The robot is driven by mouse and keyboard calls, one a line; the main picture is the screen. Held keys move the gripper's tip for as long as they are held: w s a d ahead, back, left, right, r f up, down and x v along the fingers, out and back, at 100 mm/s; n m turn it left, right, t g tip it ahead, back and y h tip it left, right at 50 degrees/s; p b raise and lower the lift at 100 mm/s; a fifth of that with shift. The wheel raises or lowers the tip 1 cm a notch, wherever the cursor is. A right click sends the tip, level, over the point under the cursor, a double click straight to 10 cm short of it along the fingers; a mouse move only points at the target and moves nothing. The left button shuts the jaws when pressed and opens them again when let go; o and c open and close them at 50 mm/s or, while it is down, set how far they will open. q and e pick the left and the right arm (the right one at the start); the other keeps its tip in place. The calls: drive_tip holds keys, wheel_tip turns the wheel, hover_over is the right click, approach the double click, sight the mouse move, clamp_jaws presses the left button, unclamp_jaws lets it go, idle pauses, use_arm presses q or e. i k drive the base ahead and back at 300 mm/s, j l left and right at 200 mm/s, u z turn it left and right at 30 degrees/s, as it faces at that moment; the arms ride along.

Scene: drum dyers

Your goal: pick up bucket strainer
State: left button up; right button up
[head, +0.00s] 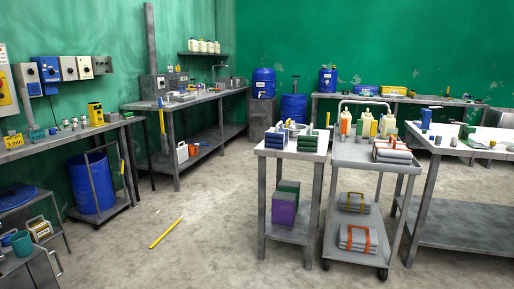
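I cannot make out a bucket strainer for certain at this distance. A large blue drum (92,183) stands on a low wheeled frame at the left. Smaller blue drums stand along the back: one on a cabinet (263,82), one on the floor (293,108) and one on the back table (328,80). A teal cup-like container (21,243) sits at the lower left edge. Neither of my grippers shows in the head view.
A grey trolley (370,152) with bottles and folded grey stacks stands right of centre, beside a small table (292,153). Workbenches line the left (62,138), back left (206,97) and right (440,140). A yellow rod (165,232) lies on the otherwise open middle floor.

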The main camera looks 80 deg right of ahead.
sight(294, 127)
drive_tip(key=z, duration=2.7)
